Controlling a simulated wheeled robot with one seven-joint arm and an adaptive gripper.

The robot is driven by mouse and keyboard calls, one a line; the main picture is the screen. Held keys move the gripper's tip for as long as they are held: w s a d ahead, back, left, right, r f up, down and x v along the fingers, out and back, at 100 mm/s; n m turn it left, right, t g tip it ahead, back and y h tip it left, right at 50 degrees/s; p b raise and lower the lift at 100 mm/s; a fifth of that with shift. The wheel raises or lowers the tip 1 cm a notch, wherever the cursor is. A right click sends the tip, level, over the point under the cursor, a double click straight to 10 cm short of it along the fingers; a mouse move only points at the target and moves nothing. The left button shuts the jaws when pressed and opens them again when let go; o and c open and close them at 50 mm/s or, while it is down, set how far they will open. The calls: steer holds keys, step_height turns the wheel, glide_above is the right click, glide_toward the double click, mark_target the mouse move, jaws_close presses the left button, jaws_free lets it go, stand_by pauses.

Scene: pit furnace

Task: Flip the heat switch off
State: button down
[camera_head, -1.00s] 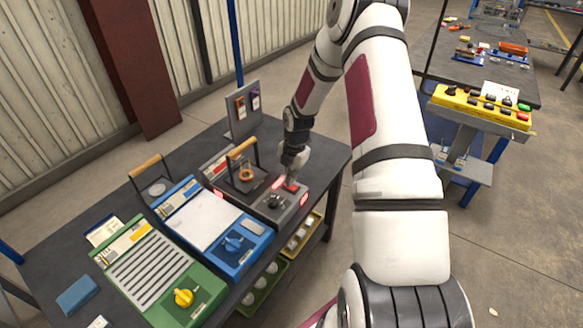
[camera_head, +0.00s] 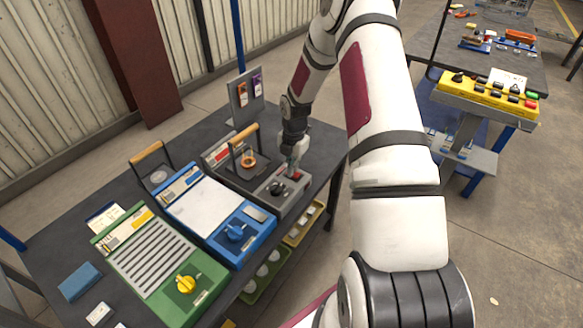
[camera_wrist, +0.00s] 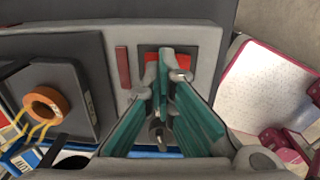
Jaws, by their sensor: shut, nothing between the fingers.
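The grey furnace unit (camera_head: 291,204) stands at the right end of the dark table, with a black knob (camera_head: 277,188) on its front panel. Its red heat switch (camera_head: 296,175) sits beside the knob, partly covered by my gripper (camera_head: 292,165). In the wrist view, the red switch (camera_wrist: 151,72) shows in a dark square frame behind the teal fingers of my gripper (camera_wrist: 160,84). My gripper is shut and empty, pointing down at the switch; I cannot tell whether it touches. A dark red indicator bar (camera_wrist: 122,67) beside the switch looks unlit. An orange ring (camera_wrist: 46,105) lies in the furnace.
A blue unit (camera_head: 247,245) and a green unit (camera_head: 205,298) stand to the left on the same table. A raised wooden-handled lid (camera_head: 243,139) is close to my wrist. A grey tag stand (camera_head: 245,98) is behind. Yellow bins (camera_head: 303,224) are below the table.

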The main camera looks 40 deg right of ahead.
steer(key=shift+s+f, duration=0.1)
steer(key=shift+f, duration=0.05)
steer(key=shift+s+d+p, duration=0.3)
steer(key=shift+s+p, duration=0.2)
steer(key=shift+s, duration=0.3)
